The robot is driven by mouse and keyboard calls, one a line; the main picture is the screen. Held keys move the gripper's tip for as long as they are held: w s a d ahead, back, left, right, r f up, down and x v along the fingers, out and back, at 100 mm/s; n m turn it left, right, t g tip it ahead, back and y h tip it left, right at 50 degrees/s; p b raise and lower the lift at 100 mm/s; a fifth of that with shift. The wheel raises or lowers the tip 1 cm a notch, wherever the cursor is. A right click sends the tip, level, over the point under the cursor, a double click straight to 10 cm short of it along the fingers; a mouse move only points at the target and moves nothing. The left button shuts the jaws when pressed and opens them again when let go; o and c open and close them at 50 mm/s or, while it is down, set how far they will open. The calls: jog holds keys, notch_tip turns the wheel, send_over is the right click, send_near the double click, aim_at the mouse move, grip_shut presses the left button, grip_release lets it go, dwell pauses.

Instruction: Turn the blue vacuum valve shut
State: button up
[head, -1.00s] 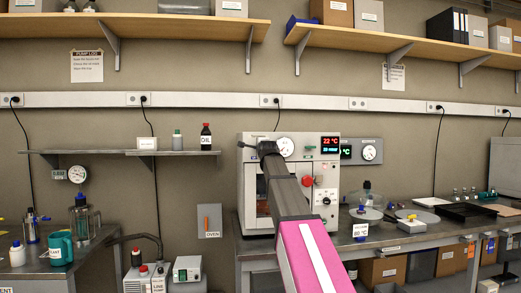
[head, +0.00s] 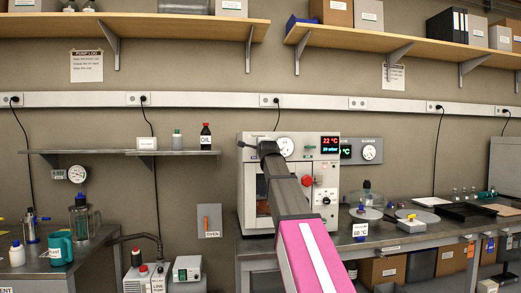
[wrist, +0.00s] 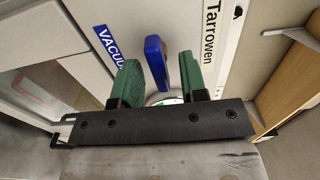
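The blue vacuum valve (wrist: 156,62) shows in the wrist view as an upright blue handle beside the "VACUU…" label (wrist: 109,45), whose end is hidden. My gripper (wrist: 159,72) is open, with one green finger pad on each side of the handle. The left pad looks very close to the handle; a gap shows on the right. I cannot tell whether either pad touches it. In the head view my gripper (head: 264,149) is at the upper left of the white vacuum oven's front (head: 328,180), and the valve is hidden there.
The oven stands on a grey bench (head: 400,240). Its red knob (head: 307,181) and dial gauge (head: 285,146) are close to my arm. A wall shelf (head: 110,152) with bottles is to the left. A pump (head: 146,280) stands below.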

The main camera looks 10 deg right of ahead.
jog(key=s, duration=0.9)
jog(key=shift+s, duration=0.4)
jog(key=s+f+n+g, duration=0.2)
jog(key=f+n+g, duration=0.2)
jog(key=f, duration=1.5)
jog(key=s+f+n+g, duration=0.2)
jog(key=f+n+g, duration=0.25)
jog(key=f, duration=1.55)
jog(key=s+f+n+g, duration=0.4)
jog(key=s+f, duration=0.7)
jog(key=f, duration=0.4)
jog(key=s+f+n+g, duration=0.5)
jog(key=s+f, duration=0.6)
jog(key=f, duration=0.4)
jog(key=shift+s+a+n, duration=0.3)
jog(key=shift+s+n, duration=0.05)
jog(key=shift+g, duration=0.25)
